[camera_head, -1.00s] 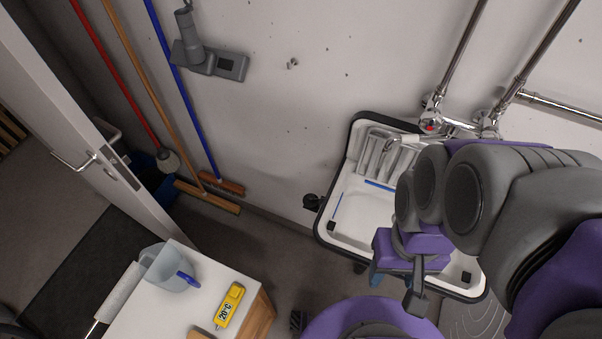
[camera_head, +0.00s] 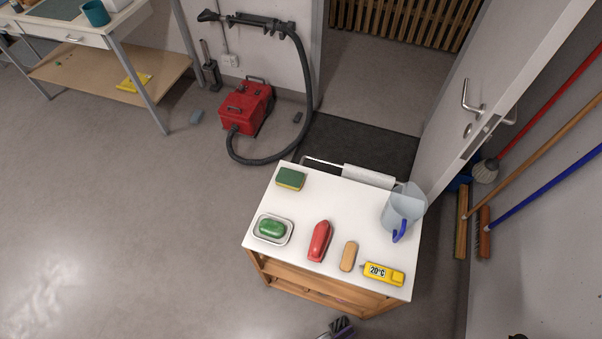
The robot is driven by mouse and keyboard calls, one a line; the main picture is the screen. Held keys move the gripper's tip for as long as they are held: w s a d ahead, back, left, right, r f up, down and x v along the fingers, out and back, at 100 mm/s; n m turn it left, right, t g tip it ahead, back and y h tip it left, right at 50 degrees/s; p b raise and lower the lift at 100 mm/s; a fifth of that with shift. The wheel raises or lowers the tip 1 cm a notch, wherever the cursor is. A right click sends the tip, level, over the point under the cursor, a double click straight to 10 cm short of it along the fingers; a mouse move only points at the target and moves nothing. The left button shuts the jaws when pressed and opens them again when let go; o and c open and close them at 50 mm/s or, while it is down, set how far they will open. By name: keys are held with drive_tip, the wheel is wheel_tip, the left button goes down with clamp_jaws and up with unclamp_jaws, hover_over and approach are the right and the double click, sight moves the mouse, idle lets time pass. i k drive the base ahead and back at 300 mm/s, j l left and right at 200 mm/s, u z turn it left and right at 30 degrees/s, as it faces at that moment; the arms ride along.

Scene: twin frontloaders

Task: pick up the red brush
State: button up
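A red brush (camera_head: 320,241) lies on the white top of a small wooden table (camera_head: 325,197), near its front edge. It lies between a green soap in a white dish on its left and a tan block on its right. It is in plain sight, with nothing touching it that I can see. My gripper does not clearly show in this view.
The table also holds a green-yellow sponge (camera_head: 290,179), soap dish (camera_head: 272,229), tan block (camera_head: 348,256), yellow thermometer (camera_head: 383,273), clear jug (camera_head: 402,208) and paint roller (camera_head: 368,176). A red vacuum (camera_head: 246,106) stands behind. Open door and brooms are right. The floor at left is largely clear.

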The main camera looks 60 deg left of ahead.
sight(322, 232)
drive_tip(key=u, duration=2.15)
